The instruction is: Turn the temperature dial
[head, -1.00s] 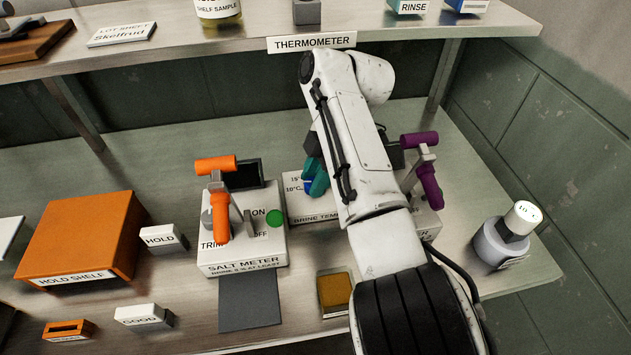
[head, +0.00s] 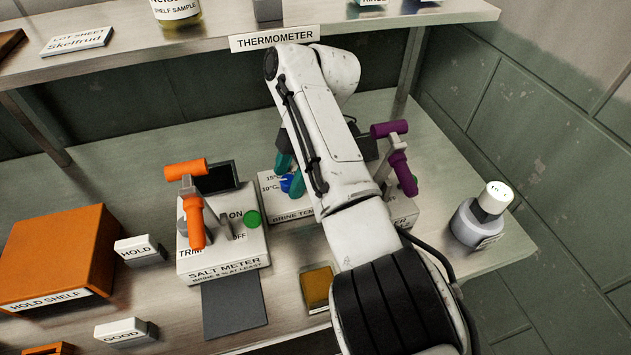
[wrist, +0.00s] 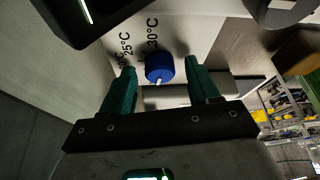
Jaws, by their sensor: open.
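The temperature dial is a blue round knob with a white pointer mark; in the wrist view the dial (wrist: 160,68) sits between my open fingers, a little beyond their tips. Scale marks of 25°C and 30°C show around it. In the head view the dial (head: 287,183) shows on the white brine temperature box (head: 275,207), partly hidden by my gripper and arm. My gripper (head: 290,174) has teal fingers, open, one on each side of the dial. In the wrist view my gripper (wrist: 160,82) shows a gap to the knob on both sides.
The salt meter (head: 222,250) with an orange-handled lever stands just left. A purple-handled lever (head: 398,155) stands right. A cylindrical device (head: 480,220) is at the far right. An orange hold shelf (head: 60,255) is at left. A shelf (head: 120,60) runs above behind.

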